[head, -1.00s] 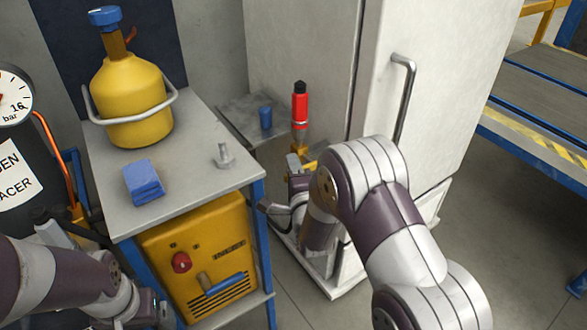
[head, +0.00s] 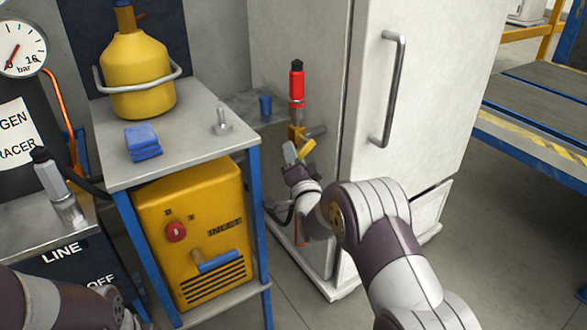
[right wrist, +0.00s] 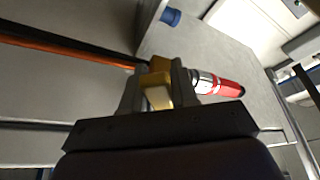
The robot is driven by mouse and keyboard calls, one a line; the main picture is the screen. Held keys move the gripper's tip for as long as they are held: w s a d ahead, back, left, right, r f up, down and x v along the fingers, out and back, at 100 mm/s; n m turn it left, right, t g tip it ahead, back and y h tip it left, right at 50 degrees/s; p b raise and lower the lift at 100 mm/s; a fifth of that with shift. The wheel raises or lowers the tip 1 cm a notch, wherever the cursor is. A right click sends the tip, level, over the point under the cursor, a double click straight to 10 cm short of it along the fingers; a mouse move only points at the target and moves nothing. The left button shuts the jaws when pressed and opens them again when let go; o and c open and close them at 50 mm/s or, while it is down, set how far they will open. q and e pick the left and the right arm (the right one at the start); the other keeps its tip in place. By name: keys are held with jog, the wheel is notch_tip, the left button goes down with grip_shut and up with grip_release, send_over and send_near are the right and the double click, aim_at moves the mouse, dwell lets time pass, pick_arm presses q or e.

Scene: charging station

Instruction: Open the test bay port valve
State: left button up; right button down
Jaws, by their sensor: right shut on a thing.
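The port valve shows a yellow body (head: 296,132) on a pipe at the side of the white cabinet, below an upright red coupling (head: 297,85) with a black cap. Its short yellow lever (head: 308,147) slants from the body. My right gripper (head: 296,156) is at the lever, just below the valve body. In the right wrist view the jaws (right wrist: 160,88) are shut on the yellow lever (right wrist: 157,78), with the red coupling (right wrist: 218,86) just to the right. The lever's exact angle to the pipe is hard to tell.
The white cabinet (head: 420,130) with its long handle stands right of the valve. The bench (head: 190,140) at left holds a yellow flask (head: 138,75), blue cloths (head: 143,141) and a metal fitting (head: 221,122). A blue cup (head: 265,105) stands behind the valve.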

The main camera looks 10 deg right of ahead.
jog(key=shift+w+d+f+n+y+b, duration=0.2)
jog(key=shift+d+f+n+y+b, duration=0.3)
jog(key=shift+n+y+b, duration=1.3)
jog(key=shift+w+d+f+n+y+b, duration=0.3)
jog(key=shift+d+n+y, duration=0.35)
jog(key=shift+n, duration=2.4)
jog(key=shift+w+d+f+n+y+b, duration=0.25)
jog(key=shift+d+n+y+b, duration=0.65)
jog(key=shift+n, duration=1.55)
jog(key=shift+s+a+n+y, duration=0.1)
jog(key=shift+a+n+y, duration=0.1)
jog(key=shift+n+y, duration=0.1)
jog(key=c, duration=1)
grip_release()
jog(key=shift+o, duration=0.2)
